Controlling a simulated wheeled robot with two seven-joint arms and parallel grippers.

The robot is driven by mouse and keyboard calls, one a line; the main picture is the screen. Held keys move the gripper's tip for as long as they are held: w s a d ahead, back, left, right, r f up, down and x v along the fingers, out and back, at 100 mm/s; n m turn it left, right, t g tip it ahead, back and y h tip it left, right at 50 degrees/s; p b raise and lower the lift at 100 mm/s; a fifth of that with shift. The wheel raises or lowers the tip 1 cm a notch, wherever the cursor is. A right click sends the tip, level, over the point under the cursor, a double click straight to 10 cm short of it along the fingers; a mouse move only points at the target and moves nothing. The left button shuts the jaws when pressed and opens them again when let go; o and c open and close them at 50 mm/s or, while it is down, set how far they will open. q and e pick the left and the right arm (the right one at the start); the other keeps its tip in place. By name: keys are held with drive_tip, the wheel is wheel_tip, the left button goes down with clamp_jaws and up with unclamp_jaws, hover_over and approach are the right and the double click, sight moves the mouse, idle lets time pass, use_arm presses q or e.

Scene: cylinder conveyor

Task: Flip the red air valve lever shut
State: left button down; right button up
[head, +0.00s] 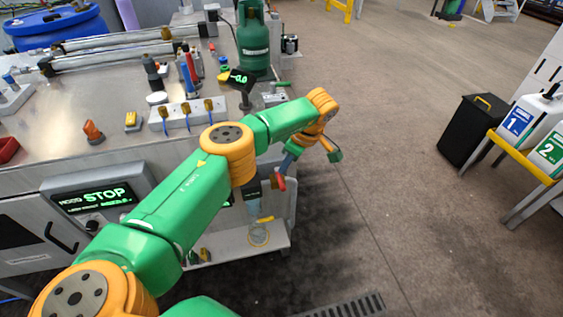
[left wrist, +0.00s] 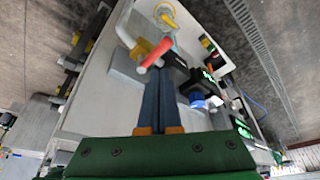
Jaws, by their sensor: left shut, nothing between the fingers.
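The red valve lever (head: 279,182) sticks out at the right end of the bench, below its top edge. In the left wrist view the red lever (left wrist: 157,54) lies slantwise just past my fingertips, beside a yellow fitting (left wrist: 139,48). My left gripper (head: 287,163) is shut and empty, its blue fingers pointing down toward the lever. In the left wrist view the gripper (left wrist: 160,72) has its two fingers side by side, with the tips close to the lever; I cannot tell whether they touch. My right gripper is not in view.
A green gas bottle (head: 253,45) stands at the bench's back right corner. A small green-lit display (head: 241,78) stands on the bench (head: 60,135). A STOP panel (head: 98,197) is on its front. A black bin (head: 473,128) stands right, with clear floor between.

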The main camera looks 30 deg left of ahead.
use_arm(q)
drive_tip(key=r, duration=0.1)
drive_tip(key=r+p, duration=0.1)
drive_tip(key=w+r+p, duration=0.1)
drive_tip(key=r, duration=0.1)
drive_tip(key=shift+w+d, duration=0.1)
drive_tip(key=shift+d, duration=0.2)
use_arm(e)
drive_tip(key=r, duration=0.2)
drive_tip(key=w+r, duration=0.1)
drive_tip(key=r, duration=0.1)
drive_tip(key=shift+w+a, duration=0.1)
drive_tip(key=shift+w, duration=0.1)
